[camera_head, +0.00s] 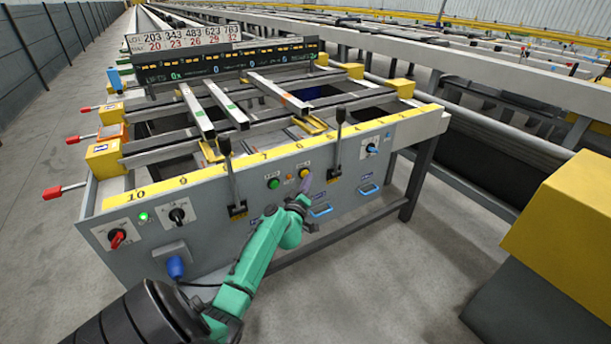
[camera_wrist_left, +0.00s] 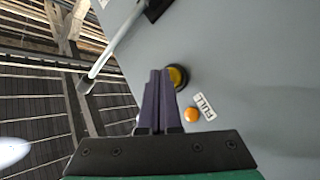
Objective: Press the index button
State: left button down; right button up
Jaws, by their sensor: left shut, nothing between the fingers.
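The runout table's grey front panel (camera_head: 215,215) has a yellow round button (camera_head: 304,172) and a green round button (camera_head: 273,183) side by side. The small labels above them are too small to read, so I cannot tell for sure which is the index button. My left gripper (camera_head: 304,186) is shut and empty just below the yellow button. In the left wrist view, the shut purple fingers (camera_wrist_left: 160,72) partly cover a yellow button (camera_wrist_left: 178,77) in a black ring. I cannot tell whether they touch it. My right gripper is not in view.
An orange lamp (camera_wrist_left: 191,115) beside a "FULL" label (camera_wrist_left: 205,106) is close to the fingers. Black levers (camera_head: 231,180) and (camera_head: 336,145) stand either side of the buttons. A red switch (camera_head: 118,238), a black knob (camera_head: 178,215) and blue handles (camera_head: 321,210) are also on the panel.

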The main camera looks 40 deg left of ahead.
pick_arm(q)
jog(key=shift+w+a, duration=0.1)
jog(key=shift+a, duration=0.1)
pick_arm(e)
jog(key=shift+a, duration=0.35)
pick_arm(q)
jog(key=shift+a, duration=0.15)
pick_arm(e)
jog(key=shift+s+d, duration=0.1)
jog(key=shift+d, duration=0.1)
pick_arm(q)
jog(key=shift+s+d+p, duration=0.25)
jog(key=shift+d+p, duration=0.05)
jog(key=shift+d, duration=0.6)
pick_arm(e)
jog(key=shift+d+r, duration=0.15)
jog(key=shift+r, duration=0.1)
pick_arm(q)
jog(key=d, duration=0.1)
jog(key=s+d, duration=0.1)
jog(key=d, duration=0.1)
jog(key=d+p, duration=0.1)
jog(key=shift+s+d, duration=0.25)
jog(key=shift+d, duration=0.15)
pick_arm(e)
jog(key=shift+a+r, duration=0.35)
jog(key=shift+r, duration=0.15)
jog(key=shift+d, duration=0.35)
